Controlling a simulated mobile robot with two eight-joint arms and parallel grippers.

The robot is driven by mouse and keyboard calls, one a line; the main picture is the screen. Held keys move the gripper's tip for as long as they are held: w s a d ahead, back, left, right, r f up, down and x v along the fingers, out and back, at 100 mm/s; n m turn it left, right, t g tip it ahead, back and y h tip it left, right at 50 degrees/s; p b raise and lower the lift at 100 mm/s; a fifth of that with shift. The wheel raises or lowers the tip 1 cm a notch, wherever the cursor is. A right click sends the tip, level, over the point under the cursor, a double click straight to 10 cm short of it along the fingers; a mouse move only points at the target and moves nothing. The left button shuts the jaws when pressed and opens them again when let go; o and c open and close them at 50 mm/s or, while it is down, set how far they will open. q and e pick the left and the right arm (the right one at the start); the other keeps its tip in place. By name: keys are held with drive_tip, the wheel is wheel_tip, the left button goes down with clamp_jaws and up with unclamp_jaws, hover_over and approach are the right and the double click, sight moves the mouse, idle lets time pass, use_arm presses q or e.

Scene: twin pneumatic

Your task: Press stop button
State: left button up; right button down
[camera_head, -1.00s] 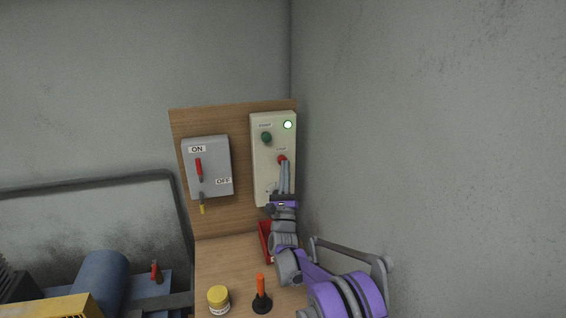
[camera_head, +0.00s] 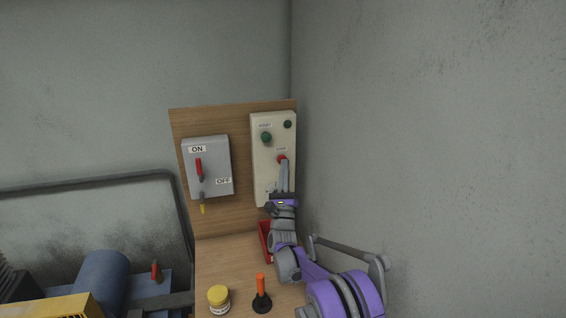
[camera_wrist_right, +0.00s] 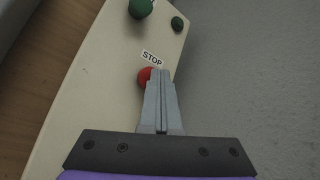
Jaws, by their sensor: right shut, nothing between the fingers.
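The red stop button (camera_head: 282,159) sits on the cream control box (camera_head: 261,182) under a small label. In the right wrist view the red button (camera_wrist_right: 145,75) shows beside the word STOP, partly covered by my fingers. My right gripper (camera_head: 284,165) is shut and empty, its fingertips at the button. In the right wrist view the shut fingertips (camera_wrist_right: 160,72) overlap the button's right side; I cannot tell if they touch it. A green start button (camera_head: 266,137) is above, and the small round lamp (camera_head: 288,124) at the box's top right is dark green, unlit. My left gripper is not in view.
A grey switch box (camera_head: 219,176) with a red lever at ON is left of the control box on a wooden board (camera_head: 240,217). A yellow jar (camera_head: 218,299), an orange-handled tool (camera_head: 261,292) and a red tray (camera_head: 264,242) are below. A wall stands close at right.

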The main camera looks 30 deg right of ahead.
drive_tip(key=shift+s+a, duration=0.2)
drive_tip(key=shift+s, duration=0.7)
drive_tip(key=shift+s+a+b, duration=0.2)
drive_tip(key=shift+s, duration=0.6)
drive_tip(key=shift+s+a+b, duration=0.15)
drive_tip(key=shift+s+a, duration=0.05)
drive_tip(key=shift+s, duration=0.6)
drive_tip(key=shift+s+a+b, duration=0.2)
drive_tip(key=shift+s, duration=0.6)
drive_tip(key=shift+f, duration=0.15)
